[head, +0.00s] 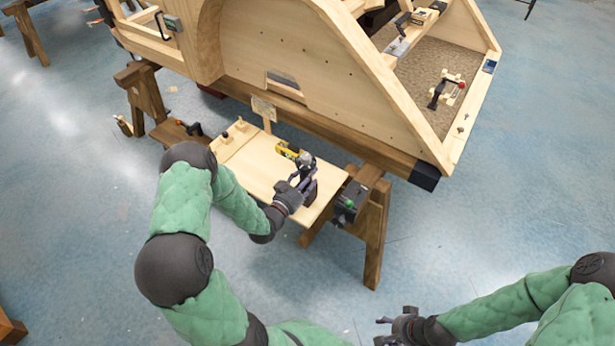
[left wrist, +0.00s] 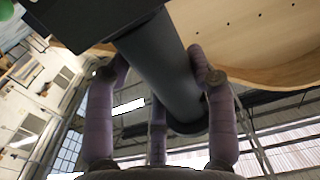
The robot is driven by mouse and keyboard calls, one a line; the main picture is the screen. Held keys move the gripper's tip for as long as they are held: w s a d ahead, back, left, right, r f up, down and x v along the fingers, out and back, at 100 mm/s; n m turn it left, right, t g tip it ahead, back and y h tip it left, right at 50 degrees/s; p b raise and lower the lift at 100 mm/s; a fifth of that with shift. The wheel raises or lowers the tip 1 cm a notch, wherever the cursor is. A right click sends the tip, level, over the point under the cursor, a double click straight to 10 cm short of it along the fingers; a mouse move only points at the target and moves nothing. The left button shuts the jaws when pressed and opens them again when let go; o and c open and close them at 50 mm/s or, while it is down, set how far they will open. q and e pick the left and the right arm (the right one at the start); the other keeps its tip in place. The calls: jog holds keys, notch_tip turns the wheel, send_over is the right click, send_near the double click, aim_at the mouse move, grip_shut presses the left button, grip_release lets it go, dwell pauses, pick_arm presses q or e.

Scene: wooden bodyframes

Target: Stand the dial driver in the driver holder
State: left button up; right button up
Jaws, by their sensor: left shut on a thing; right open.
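The dial driver (head: 289,151) has a yellow and grey head and stands roughly upright over the right part of a small wooden table. My left gripper (head: 308,182) is shut around its handle. In the left wrist view the purple fingers close on the dark grey round handle (left wrist: 165,65), with a black block (left wrist: 85,18) at its end. Whether the driver touches the table is hidden. A dark box with a green knob (head: 349,203) sits at the table's right edge; I cannot tell surely if it is the driver holder. My right gripper (head: 382,331) is open and empty, low in view.
The table top (head: 258,165) is mostly bare, with small pegs at its far left and a little sign (head: 264,109) behind. The large wooden bodyframe (head: 290,60) on trestles rises just behind it. A trestle leg (head: 376,235) stands to the right. Blue floor is open in front.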

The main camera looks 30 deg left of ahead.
pick_arm(q)
jog(key=shift+f, duration=0.1)
dwell(0.3)
jog(key=o, duration=1.4)
jog(key=shift+o, duration=0.2)
jog(key=shift+f, duration=0.15)
jog(key=s+a, duration=0.1)
jog(key=s, duration=2.2)
jog(key=shift+s+a, duration=0.2)
jog(key=shift+a, duration=0.2)
